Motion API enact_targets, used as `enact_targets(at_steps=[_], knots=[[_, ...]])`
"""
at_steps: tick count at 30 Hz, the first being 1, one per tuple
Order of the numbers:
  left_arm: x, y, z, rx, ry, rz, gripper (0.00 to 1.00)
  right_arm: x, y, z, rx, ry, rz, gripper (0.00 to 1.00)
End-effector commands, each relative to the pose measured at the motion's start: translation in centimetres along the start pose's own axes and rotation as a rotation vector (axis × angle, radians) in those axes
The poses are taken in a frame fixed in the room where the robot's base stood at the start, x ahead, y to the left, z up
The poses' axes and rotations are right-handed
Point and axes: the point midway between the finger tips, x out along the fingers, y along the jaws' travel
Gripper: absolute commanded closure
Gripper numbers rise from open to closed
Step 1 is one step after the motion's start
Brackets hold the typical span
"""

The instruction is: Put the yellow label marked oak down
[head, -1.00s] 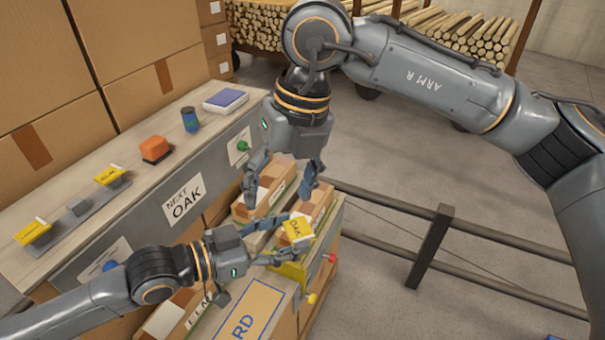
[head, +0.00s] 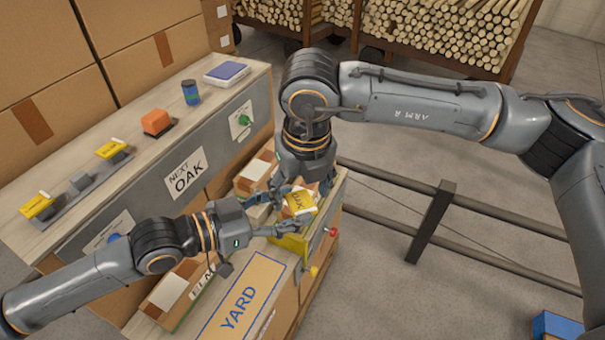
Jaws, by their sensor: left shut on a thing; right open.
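The yellow label marked oak (head: 301,204) is at the tips of my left gripper (head: 286,217), which is shut on it. It is tilted above the box tops at the near end of the bench. My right gripper (head: 303,187) is open and points down from above, close behind the label. The label and the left fingers partly hide its fingertips, so I cannot tell whether they touch the label.
Two yellow labels, one at the back (head: 112,149) and one in front (head: 37,206), sit on a grey rail. A "NEXT OAK" sign (head: 185,172) is on the bench front. A "YARD" board (head: 241,300) lies near. A rail fence (head: 430,222) stands at right.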

Motion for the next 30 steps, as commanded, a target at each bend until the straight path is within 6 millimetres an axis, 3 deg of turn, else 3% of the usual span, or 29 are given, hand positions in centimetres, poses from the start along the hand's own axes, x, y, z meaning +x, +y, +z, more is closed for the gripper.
enact_targets(at_steps=[12,21,23,24,27,30], knots=[[0.0,0.0,-0.01,0.0,0.0,0.0,0.55,0.92,0.04,0.0,-0.001,-0.001,0.001,0.31],[0.0,0.01,-0.02,0.0,0.001,0.0,0.55,0.89,0.07,0.0,-0.001,0.0,0.002,0.88],[0.0,0.01,-0.03,0.0,0.001,0.0,0.55,0.89,0.08,0.0,-0.001,0.0,0.002,0.88],[0.01,0.01,-0.04,0.0,0.001,0.0,0.34,0.89,0.09,-0.01,-0.001,0.0,0.003,0.88],[0.01,0.01,-0.04,0.0,0.001,0.0,0.16,0.89,0.08,-0.01,-0.001,0.0,0.002,0.88],[0.0,0.01,-0.03,0.0,0.001,0.0,0.16,0.89,0.07,-0.01,-0.001,0.0,0.002,0.88]])
